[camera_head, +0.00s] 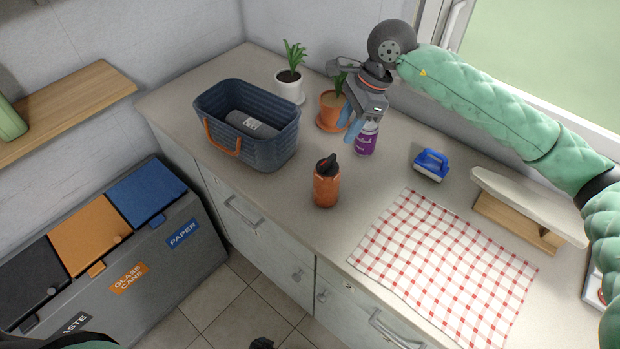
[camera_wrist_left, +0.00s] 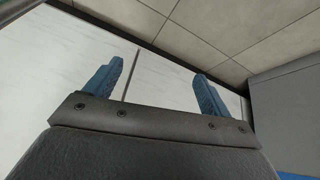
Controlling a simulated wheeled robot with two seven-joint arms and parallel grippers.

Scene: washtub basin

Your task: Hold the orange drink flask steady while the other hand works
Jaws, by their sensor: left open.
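The orange drink flask (camera_head: 326,188) has a black lid and stands upright on the grey counter, between the blue basket and the checked cloth. Nothing touches it. My right gripper (camera_head: 350,128) is above the back of the counter, behind the flask and apart from it. Its blue fingers point down beside a purple can (camera_head: 366,142); I cannot tell whether they touch the can or how far apart they are. My left gripper (camera_wrist_left: 158,80) shows in the left wrist view, open with nothing between its fingers, facing white cabinet fronts and floor tiles.
A dark blue basket (camera_head: 262,148) holding a grey item stands left of the flask. Potted plants (camera_head: 290,88) (camera_head: 331,108) stand behind. Recycling bins (camera_head: 110,260) stand left.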

